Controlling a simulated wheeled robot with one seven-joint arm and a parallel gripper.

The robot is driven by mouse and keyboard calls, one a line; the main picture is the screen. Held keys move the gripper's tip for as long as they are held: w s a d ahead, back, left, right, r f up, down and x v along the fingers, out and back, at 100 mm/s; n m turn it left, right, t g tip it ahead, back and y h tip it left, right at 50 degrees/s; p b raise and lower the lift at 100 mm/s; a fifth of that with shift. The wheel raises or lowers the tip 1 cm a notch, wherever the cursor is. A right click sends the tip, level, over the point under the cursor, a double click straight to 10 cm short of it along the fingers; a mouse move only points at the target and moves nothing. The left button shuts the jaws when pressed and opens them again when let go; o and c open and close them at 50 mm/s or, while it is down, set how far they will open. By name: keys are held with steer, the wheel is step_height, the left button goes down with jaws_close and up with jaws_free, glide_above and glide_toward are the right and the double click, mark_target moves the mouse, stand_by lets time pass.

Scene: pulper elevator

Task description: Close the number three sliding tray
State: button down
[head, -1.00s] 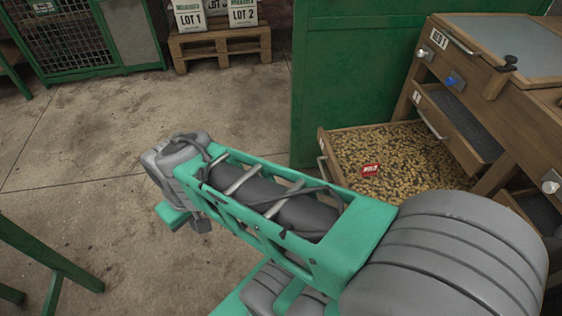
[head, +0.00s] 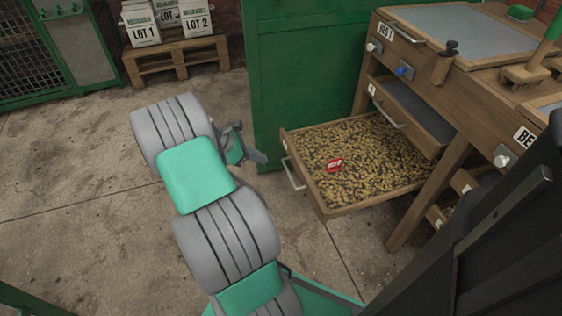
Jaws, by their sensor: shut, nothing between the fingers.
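A wooden sliding tray (head: 323,207) full of brown beans is pulled far out at the bottom of the wooden bench. A red tag lies on the beans, and a metal handle (head: 293,174) is on its left front. The number on its small front label is too small to read. Above it, a second tray (head: 423,118) with a dark grey floor is also pulled partly out. My gripper (head: 257,157) is shut and empty, left of the full tray's handle and apart from it. My arm partly hides it.
The bench (head: 470,80) has knobs and a BED 1 label. A green panel (head: 310,70) stands behind the full tray. A pallet (head: 175,58) with lot sacks and a green mesh cabinet (head: 40,60) stand at the back.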

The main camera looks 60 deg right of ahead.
mark_target(298, 166)
steer(key=b+x, duration=0.2)
steer(key=x, duration=0.2)
steer(key=b+x, duration=0.2)
steer(key=x, duration=0.2)
steer(key=s+d+r+b+x, duration=0.1)
steer(key=b+x, duration=0.1)
steer(key=x, duration=0.1)
steer(key=shift+s+d+f, duration=0.15)
steer(key=shift+f, duration=0.05)
steer(key=shift+s+d+r, duration=0.15)
steer(key=shift+s+d, duration=0.15)
steer(key=shift+d, duration=0.05)
steer(key=shift+r, duration=0.1)
